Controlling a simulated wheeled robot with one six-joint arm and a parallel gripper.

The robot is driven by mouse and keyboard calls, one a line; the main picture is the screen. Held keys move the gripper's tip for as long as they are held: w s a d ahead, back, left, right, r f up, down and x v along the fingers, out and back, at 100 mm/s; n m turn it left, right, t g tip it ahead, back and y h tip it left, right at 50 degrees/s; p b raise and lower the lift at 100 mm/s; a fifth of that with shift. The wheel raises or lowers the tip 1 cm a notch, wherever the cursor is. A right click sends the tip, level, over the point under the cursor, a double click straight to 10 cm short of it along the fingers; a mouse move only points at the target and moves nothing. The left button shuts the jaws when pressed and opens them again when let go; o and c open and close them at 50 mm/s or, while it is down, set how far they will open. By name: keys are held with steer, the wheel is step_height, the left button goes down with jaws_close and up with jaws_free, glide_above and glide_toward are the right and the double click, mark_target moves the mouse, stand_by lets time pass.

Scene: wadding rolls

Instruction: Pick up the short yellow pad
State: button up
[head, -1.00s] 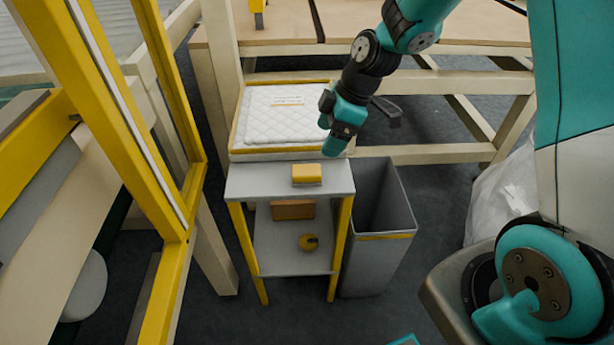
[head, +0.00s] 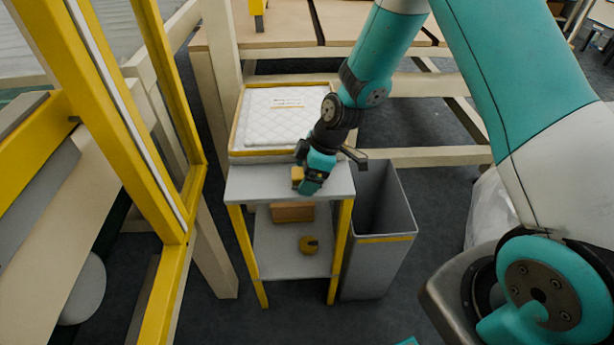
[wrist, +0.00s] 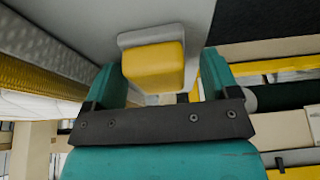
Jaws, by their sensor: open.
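The short yellow pad (head: 297,174) is on the grey top of the small side table (head: 258,187), partly hidden by my gripper (head: 308,180). In the wrist view the pad (wrist: 154,66) shows as a yellow block with a light grey layer along its far edge. My gripper (wrist: 160,78) is open there, with one teal finger on each side of the pad. Gaps show beside the pad, more clearly on the right. I cannot tell whether either finger touches it.
A quilted white pad (head: 275,114) lies in a yellow-edged tray behind the table. A grey bin (head: 376,250) stands open at the right. A brown block (head: 293,212) and a yellow roll (head: 308,245) are on the lower shelf. Yellow frame posts (head: 172,200) stand at the left.

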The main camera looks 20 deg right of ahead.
steer(key=c, duration=1)
steer(key=shift+r, duration=0.2)
steer(key=shift+c, duration=0.2)
step_height(320, 180, up, 20)
steer(key=p, duration=0.1)
steer(key=shift+f, duration=0.15)
steer(key=o, duration=0.3)
steer(key=shift+c, duration=1)
